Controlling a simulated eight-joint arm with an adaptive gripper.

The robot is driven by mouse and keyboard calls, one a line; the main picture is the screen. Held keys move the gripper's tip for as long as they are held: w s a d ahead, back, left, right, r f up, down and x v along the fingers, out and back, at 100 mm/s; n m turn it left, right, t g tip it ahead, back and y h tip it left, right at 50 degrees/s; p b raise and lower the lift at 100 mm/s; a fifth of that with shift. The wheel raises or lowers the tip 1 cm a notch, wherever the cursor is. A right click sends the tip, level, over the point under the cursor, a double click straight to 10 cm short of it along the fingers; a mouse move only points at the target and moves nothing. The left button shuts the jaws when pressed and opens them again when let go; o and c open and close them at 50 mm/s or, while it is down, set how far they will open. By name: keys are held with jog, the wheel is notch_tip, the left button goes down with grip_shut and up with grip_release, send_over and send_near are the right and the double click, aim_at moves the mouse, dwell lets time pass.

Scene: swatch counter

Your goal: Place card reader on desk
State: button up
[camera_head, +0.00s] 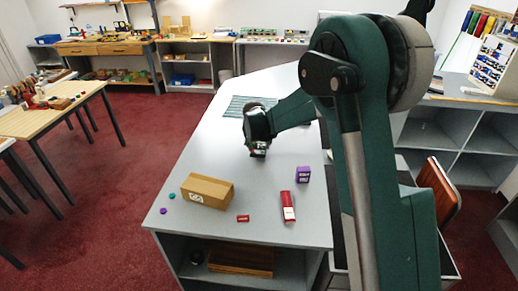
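My gripper (258,153) hangs low over the middle of the grey desk (215,150), pointing down. Its fingers are small and dark here, so I cannot tell whether they are open or shut, or whether they hold something. I cannot clearly make out a card reader. A long red item (288,206) with a pale patch lies near the desk's front right, apart from the gripper. It is too small to identify surely.
A small red piece (243,218) lies near the front edge. A greenish mat (238,105) lies behind the gripper. Open desk lies left of it.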

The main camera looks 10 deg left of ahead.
notch_tip(320, 180, up, 7)
jog(key=shift+r, duration=0.15)
dwell(0.8)
jog(key=s+d+m+b, duration=0.1)
jog(key=s+d, duration=0.3)
jog(key=d, duration=0.7)
jog(key=s+d+f+m+h+b, duration=0.1)
jog(key=s+d, duration=0.4)
jog(key=d, duration=0.7)
jog(key=s+d+f+m+b, duration=0.1)
jog(key=s+d, duration=0.3)
jog(key=d, duration=0.7)
jog(key=shift+s+d+h+b, duration=0.15)
jog(key=shift+d+h+b, duration=0.1)
jog(key=shift+h+b, duration=0.2)
jog(key=n+y+p, duration=0.2)
jog(key=n+p, duration=0.1)
send_near(259, 147)
jog(key=w+a, duration=0.2)
jog(key=a, duration=0.1)
jog(key=shift+w+a, duration=0.2)
jog(key=shift+w, duration=0.15)
